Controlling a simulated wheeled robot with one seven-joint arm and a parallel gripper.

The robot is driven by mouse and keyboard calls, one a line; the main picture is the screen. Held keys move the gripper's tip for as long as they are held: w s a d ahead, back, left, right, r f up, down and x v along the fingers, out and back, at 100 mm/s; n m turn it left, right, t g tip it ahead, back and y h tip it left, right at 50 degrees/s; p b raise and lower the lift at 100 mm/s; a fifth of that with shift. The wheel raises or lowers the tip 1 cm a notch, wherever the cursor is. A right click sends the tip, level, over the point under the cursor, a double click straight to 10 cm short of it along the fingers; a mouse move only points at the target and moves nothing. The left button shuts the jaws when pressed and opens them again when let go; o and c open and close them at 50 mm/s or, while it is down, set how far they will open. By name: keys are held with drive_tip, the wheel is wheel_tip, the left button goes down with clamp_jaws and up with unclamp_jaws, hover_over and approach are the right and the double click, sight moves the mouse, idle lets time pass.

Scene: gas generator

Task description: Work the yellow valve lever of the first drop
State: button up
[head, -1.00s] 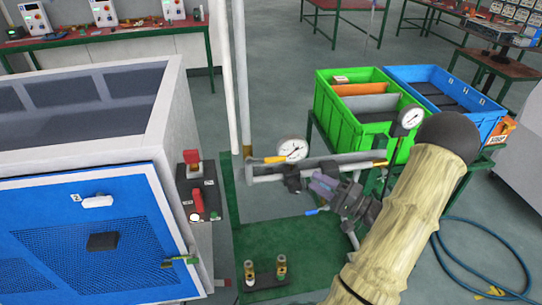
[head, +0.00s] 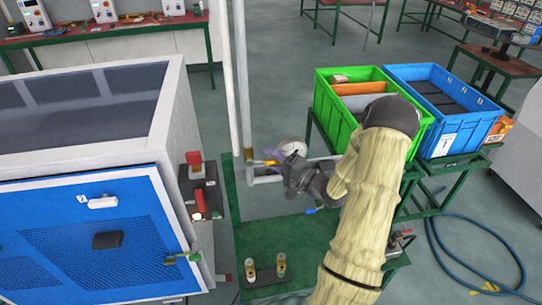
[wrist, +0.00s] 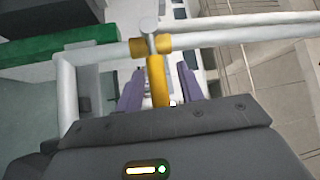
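The yellow valve lever (head: 265,162) sits on the pipework beside the white upright pipe in the head view. In the wrist view the yellow lever (wrist: 157,80) runs from a brass-coloured fitting on the pipe toward my palm. My gripper (wrist: 159,85) has its two purple fingers on either side of the lever, with gaps visible on both sides. It looks open, and no contact with the lever shows. In the head view my gripper (head: 281,159) is at the lever's right end and partly covers the pressure gauge (head: 293,145).
A blue-handled valve (head: 311,210) is just below my gripper. The white upright pipe (head: 241,90) stands close on the left, near a panel with red switches (head: 197,187). A green crate (head: 337,110) and a blue crate (head: 462,120) stand behind my arm.

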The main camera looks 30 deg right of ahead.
drive_tip(key=shift+w+a, duration=0.15)
drive_tip(key=shift+w, duration=0.05)
clamp_jaws()
